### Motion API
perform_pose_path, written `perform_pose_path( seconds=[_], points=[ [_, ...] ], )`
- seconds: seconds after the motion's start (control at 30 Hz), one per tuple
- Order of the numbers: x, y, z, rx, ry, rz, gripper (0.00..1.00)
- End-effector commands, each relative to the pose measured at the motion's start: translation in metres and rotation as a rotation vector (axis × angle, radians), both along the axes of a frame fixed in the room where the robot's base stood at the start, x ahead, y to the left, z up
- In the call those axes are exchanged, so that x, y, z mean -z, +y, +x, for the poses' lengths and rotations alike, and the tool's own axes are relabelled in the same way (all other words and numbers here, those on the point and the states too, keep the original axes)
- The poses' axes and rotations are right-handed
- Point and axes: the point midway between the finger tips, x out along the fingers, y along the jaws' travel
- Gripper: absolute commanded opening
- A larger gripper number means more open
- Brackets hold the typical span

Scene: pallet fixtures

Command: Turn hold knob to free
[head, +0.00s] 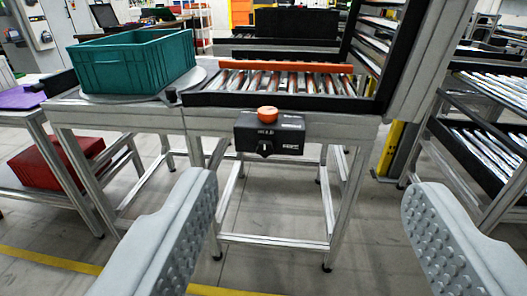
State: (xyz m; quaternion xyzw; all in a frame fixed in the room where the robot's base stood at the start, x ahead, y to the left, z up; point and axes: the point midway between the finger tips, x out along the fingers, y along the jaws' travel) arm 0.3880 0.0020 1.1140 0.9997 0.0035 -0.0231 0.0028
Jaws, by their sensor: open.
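The hold knob looks to be the small dark knob (264,149) with a light mark on the front of a black control box (289,137). The box is fixed to the front of the roller table's frame, and the knob's mark seems roughly upright. The box's lettering is too small to read. An orange-red round button (267,113) sits on top of the box. My gripper (308,200) is open and empty, its two grey studded fingers wide apart in the foreground. The box is beyond the fingers, between them in the picture, touching neither.
A teal crate (103,76) stands on a round plate at the left of the table. The roller conveyor (290,82) lies behind the box. A thick grey post (430,60) rises at right. A red bin (45,160) sits low at left. Floor before the table is clear.

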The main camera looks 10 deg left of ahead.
Motion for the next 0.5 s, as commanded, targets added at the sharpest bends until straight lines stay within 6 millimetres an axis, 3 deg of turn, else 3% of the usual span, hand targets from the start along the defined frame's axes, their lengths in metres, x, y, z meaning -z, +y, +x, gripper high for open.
perform_pose_path(
  seconds=[0.5],
  points=[
    [0.073,0.022,0.132,-0.037,-0.012,-0.046,0.65]
  ],
)
